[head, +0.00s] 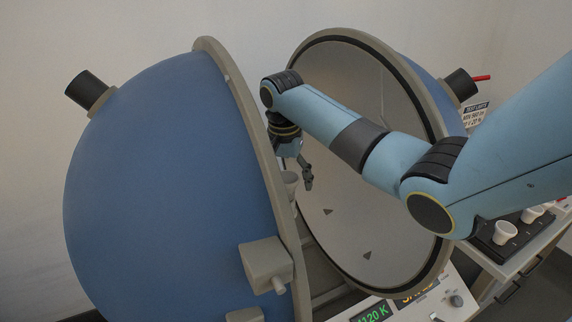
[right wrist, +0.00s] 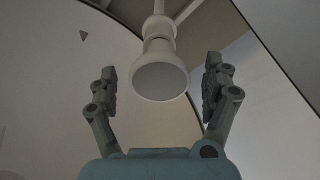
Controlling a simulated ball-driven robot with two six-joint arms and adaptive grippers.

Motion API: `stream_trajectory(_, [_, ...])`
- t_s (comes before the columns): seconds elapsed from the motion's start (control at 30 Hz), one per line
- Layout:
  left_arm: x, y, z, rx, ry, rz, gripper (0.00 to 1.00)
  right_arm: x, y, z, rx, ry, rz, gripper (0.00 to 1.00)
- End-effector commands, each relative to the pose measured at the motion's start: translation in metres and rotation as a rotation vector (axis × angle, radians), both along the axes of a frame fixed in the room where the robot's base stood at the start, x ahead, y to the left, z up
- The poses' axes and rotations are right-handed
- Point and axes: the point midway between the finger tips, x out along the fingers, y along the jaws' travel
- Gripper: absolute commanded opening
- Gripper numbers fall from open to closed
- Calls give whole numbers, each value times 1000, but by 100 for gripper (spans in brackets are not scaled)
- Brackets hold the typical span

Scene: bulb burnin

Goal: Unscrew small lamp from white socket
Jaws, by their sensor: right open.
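In the right wrist view a small white lamp (right wrist: 160,80) with a broad round face points toward the camera. Its narrower neck meets a white socket (right wrist: 158,27) on a thin post behind it. My right gripper (right wrist: 160,88) is open, with one finger on each side of the lamp and a gap on both sides. In the head view my right gripper (head: 298,172) is inside the opened blue sphere, near a white piece (head: 291,182) partly hidden by the left half's rim. I cannot tell whether that piece is lamp or socket. My left gripper is out of view.
The left blue half-sphere (head: 165,190) and its grey rim stand close beside my right gripper. The right half (head: 345,215) is behind my arm. A black tray (head: 485,243) with several white pieces is at right. A display panel (head: 372,313) is at the bottom.

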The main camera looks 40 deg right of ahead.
Motion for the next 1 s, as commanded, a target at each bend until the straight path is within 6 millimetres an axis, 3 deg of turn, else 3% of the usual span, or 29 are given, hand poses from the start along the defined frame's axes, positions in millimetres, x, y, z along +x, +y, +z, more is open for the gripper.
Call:
stream_trajectory(0.27, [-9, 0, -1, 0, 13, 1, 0, 0, 0, -2, 0, 0, 0, 83])
stream_trajectory(0.73, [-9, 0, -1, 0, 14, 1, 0, 0, 0, -2, 0, 0, 0, 25])
stream_trajectory(0.87, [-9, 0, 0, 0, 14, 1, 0, 0, 0, -2, 0, 0, 33, 22])
stream_trajectory(1.0, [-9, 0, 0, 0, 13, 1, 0, -1, -1, -2, -1, 0, 254, 22])
